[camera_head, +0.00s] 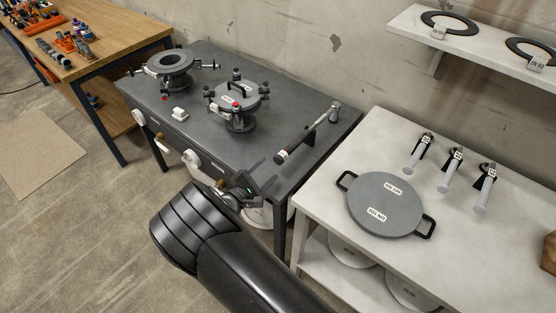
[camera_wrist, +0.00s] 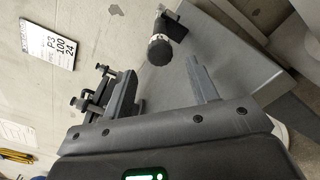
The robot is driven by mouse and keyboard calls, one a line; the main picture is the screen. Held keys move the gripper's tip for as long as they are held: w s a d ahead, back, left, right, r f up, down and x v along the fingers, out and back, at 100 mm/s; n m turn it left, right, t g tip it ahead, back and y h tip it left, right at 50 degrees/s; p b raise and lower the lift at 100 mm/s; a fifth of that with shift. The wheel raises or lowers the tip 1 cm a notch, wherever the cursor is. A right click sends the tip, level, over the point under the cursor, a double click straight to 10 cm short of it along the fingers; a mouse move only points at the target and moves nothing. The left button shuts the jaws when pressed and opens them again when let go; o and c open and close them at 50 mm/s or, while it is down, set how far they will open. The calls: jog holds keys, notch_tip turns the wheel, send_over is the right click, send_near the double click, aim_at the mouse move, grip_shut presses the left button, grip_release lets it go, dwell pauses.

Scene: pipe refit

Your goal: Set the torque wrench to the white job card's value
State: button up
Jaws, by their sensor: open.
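The torque wrench (camera_head: 308,132) lies near the right end of the dark bench, its head toward the wall and its black grip toward the front. In the wrist view the grip end of the wrench (camera_wrist: 160,50), with a pale ring, shows beyond and between my fingers. My gripper (camera_head: 262,177) is open and empty at the bench's front edge, apart from the wrench; its fingers also show in the wrist view (camera_wrist: 162,72). A white card (camera_wrist: 48,50) shows on a concrete surface there, with print that seems to read "P3 100 24". The wrench's setting is too small to read.
The dark bench (camera_head: 205,135) also carries an open flange (camera_head: 170,68) and a clamped, lidded flange (camera_head: 238,96). The pale table (camera_head: 330,185) at right holds a grey disc (camera_head: 385,204) and several tagged tools (camera_head: 451,168). A second card (camera_wrist: 17,133) is at left in the wrist view.

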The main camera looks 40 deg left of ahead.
aim_at(277, 161)
jog(key=w, duration=0.6)
jog(key=shift+w, duration=0.3)
jog(key=c, duration=1)
jog(key=shift+o, duration=0.2)
